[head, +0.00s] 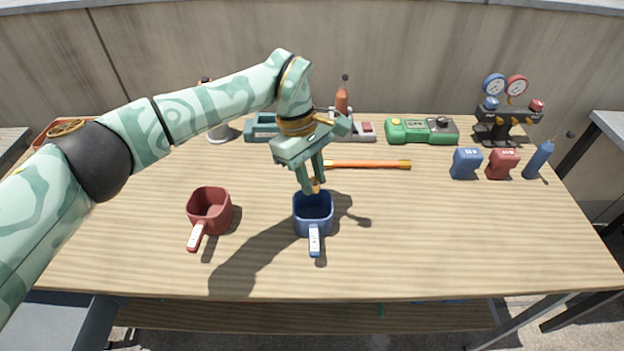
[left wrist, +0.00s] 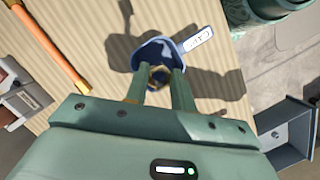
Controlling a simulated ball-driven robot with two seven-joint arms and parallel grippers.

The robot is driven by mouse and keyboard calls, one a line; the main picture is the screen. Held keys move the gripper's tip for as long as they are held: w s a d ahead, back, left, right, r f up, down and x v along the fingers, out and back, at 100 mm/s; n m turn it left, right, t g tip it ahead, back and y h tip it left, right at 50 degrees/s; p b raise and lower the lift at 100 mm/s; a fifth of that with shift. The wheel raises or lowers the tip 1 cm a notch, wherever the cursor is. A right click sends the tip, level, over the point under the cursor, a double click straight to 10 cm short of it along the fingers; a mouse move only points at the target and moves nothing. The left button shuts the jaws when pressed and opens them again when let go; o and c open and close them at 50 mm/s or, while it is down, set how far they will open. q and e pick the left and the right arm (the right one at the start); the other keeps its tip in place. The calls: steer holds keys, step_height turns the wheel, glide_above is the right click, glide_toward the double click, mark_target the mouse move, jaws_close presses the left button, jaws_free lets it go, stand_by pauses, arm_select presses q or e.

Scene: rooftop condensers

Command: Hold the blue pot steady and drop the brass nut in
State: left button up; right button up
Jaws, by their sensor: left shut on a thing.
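The blue pot (head: 313,222) stands on the wooden table with its labelled handle toward the near edge. It also shows in the left wrist view (left wrist: 147,50), partly hidden by my fingers. My left gripper (head: 313,188) points down at the pot's far rim and is shut on the brass nut (head: 316,184). In the left wrist view the nut (left wrist: 158,76) sits between the fingertips with the pot's opening behind it. I cannot tell whether it is above the rim or just inside. My right gripper is in neither view, and no gripper holds the pot.
A red pot (head: 210,210) stands left of the blue one. An orange rod (head: 370,164) lies behind. A green case (head: 422,131), a gauge set (head: 505,110), blue (head: 466,163) and red (head: 502,164) blocks and a blue bottle (head: 538,160) stand back right. The front right table is clear.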

mark_target(312, 180)
arm_select(q)
step_height(312, 180, up, 10)
steer(key=shift+r, duration=0.15)
stand_by(0.3)
